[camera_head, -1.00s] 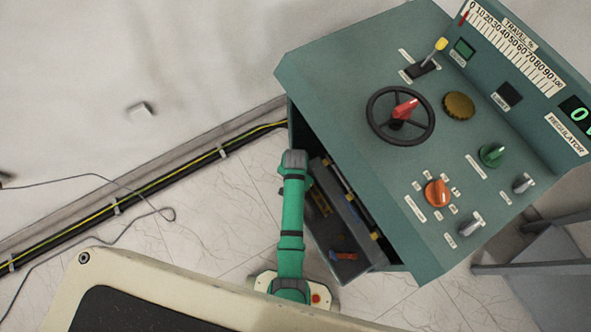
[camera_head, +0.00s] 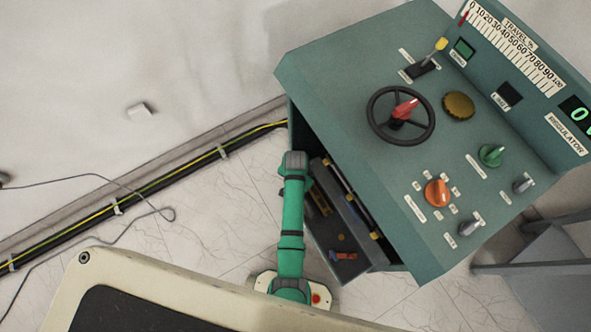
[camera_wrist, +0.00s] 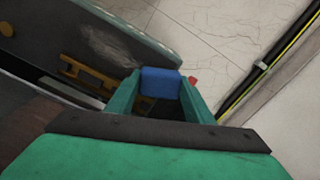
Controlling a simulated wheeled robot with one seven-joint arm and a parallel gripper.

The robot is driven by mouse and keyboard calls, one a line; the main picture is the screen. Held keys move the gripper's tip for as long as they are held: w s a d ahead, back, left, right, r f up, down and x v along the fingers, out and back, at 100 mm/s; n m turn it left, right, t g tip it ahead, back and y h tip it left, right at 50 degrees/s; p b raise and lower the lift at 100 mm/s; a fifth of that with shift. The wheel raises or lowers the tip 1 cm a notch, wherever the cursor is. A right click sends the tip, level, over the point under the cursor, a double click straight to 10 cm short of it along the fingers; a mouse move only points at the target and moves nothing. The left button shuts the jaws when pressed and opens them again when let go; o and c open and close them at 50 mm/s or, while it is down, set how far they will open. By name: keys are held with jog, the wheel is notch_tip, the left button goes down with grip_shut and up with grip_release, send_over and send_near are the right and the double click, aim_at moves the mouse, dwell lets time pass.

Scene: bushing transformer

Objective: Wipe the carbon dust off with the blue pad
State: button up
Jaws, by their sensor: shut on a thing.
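In the wrist view my gripper (camera_wrist: 159,98) is shut on the blue pad (camera_wrist: 160,82), which sits between the green fingers. A greyish smudge that looks like carbon dust (camera_wrist: 112,47) lies on the dark panel just beyond and left of the pad. I cannot tell whether the pad touches the panel. In the head view my green arm reaches up beside the open lower front of the teal control desk (camera_head: 400,130); the gripper and pad are hidden there.
A drawer-like compartment (camera_head: 350,225) stands open under the desk. A yellow-brown bracket (camera_wrist: 85,75) lies left of the gripper in the wrist view. A black cable with a yellow stripe (camera_head: 150,187) runs along the wall. The tiled floor (camera_head: 220,235) left of the arm is clear.

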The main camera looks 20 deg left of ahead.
aim_at(314, 220)
jog(key=shift+f, duration=0.45)
jog(key=shift+s+d+r, duration=0.15)
jog(key=shift+s+d, duration=1.95)
jog(key=shift+s, duration=0.1)
jog(key=shift+s+d+f, duration=0.2)
jog(key=shift+s+d, duration=2.8)
jog(key=shift+d, duration=0.05)
jog(key=shift+w+a, duration=0.1)
